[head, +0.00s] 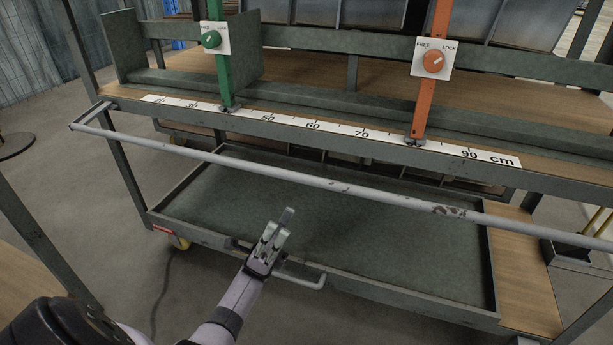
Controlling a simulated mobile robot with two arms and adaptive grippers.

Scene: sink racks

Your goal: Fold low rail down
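A long pale, worn rail (300,177) runs across the front of the rack in the head view, held out from the shelf edge by an arm at its left end. Its right end runs out of the picture. My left gripper (283,224) shows below the rail, in front of the lower tray's front edge, apart from the rail in the picture. Its fingers look close together, but I cannot tell whether they are open or shut. Nothing shows held in it. My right gripper is not in view.
A green post (222,75) and an orange post (430,90), each with a knob, stand behind a centimetre scale (313,126). A lower green tray (350,220) has a front handle (305,283) beside my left gripper.

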